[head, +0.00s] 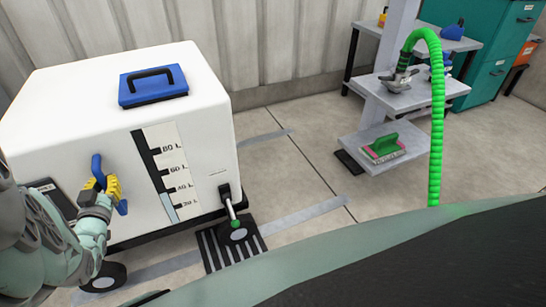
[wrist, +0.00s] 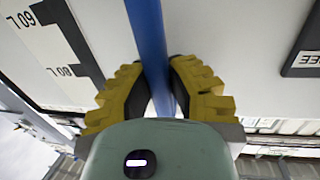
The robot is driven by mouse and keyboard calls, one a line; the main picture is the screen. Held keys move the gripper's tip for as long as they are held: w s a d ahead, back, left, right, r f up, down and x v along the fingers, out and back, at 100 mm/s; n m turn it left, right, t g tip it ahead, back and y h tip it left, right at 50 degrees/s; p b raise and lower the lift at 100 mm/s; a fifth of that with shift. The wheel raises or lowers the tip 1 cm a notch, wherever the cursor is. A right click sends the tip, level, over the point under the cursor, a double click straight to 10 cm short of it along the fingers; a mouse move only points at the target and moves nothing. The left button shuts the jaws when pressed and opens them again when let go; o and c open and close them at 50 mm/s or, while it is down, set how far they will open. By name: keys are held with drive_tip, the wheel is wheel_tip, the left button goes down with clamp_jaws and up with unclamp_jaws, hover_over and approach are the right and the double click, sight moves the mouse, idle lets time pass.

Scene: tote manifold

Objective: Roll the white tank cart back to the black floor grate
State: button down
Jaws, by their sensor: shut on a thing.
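The white tank cart (head: 100,90) stands at the left in the head view, with a blue lid on top, a litre scale on its side and black wheels. My gripper (head: 103,185) is shut on the cart's blue handle (head: 97,166). In the wrist view the yellow fingers of my gripper (wrist: 158,92) close around the blue handle bar (wrist: 147,35). The black floor grate (head: 215,252) lies beside the cart's front right corner, under the drain spout (head: 229,204), whose lever end has a green tip.
A teal cabinet (head: 500,50) stands at the back right. Grey tape strips mark the floor, and open floor lies between cart and stand.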

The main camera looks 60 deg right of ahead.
drive_tip(key=shift+w+a+b, duration=0.15)
drive_tip(key=shift+w+a, duration=0.2)
drive_tip(key=shift+a, duration=0.25)
drive_tip(key=shift+w+a+b, duration=0.15)
drive_tip(key=shift+w+a, duration=0.15)
drive_tip(key=shift+a, duration=0.25)
drive_tip(key=c, duration=1.1)
unclamp_jaws()
drive_tip(key=shift+w+a, duration=0.1)
drive_tip(key=shift+a, duration=0.1)
drive_tip(key=shift+c, duration=0.2)
drive_tip(key=shift+o, duration=1.2)
drive_tip(key=shift+d, duration=0.2)
drive_tip(key=shift+s, duration=0.2)
